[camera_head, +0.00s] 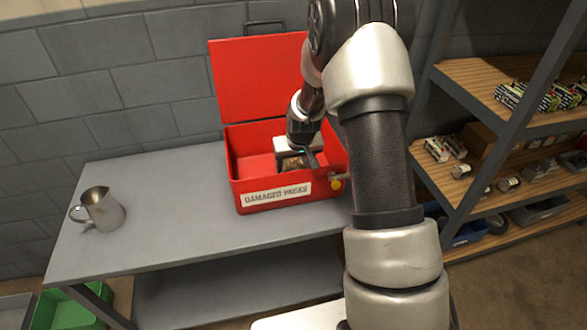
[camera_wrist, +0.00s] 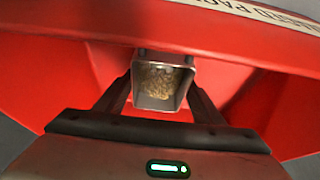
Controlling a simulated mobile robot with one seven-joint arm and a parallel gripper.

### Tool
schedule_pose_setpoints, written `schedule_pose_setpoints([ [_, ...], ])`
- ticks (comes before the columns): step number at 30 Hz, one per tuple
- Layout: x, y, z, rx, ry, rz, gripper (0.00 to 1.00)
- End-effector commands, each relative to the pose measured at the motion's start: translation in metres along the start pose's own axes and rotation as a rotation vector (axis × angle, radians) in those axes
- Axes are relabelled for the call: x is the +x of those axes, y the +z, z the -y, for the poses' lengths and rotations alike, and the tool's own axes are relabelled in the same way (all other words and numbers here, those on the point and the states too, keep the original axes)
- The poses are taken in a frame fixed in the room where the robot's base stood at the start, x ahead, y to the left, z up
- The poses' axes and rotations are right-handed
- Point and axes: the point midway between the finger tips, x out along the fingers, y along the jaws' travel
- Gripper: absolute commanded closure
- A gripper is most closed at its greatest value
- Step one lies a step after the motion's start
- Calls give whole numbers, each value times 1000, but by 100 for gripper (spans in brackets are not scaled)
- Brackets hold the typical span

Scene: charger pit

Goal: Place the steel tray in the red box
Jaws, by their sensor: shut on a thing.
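The red box (camera_head: 261,198) stands on the grey table with its lid raised at the back and a "DAMAGED PACKS" label on its front. My gripper (camera_head: 297,153) is over the right part of the box opening. In the wrist view, my gripper (camera_wrist: 163,84) is shut on the steel tray (camera_wrist: 156,103), a small square metal container with brown grainy contents. Red box walls surround it in that view. In the head view, the tray is mostly hidden by my gripper, and I cannot tell whether it touches the box floor.
A metal jug (camera_head: 101,212) stands at the left of the grey table (camera_head: 170,245). A shelf rack (camera_head: 480,75) with small packs stands at the right. A green bin (camera_head: 68,312) is on the floor at lower left. The table middle is clear.

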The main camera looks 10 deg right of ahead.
Motion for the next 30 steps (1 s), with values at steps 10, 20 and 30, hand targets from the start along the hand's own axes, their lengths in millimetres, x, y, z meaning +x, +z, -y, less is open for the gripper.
schedule_pose_setpoints([
  [10, 9, 3, 0, 0, 0, -2, 65],
  [20, 12, 5, 0, 0, 0, 0, 19],
  [30, -1, 2, 0, 0, 0, -1, 19],
])
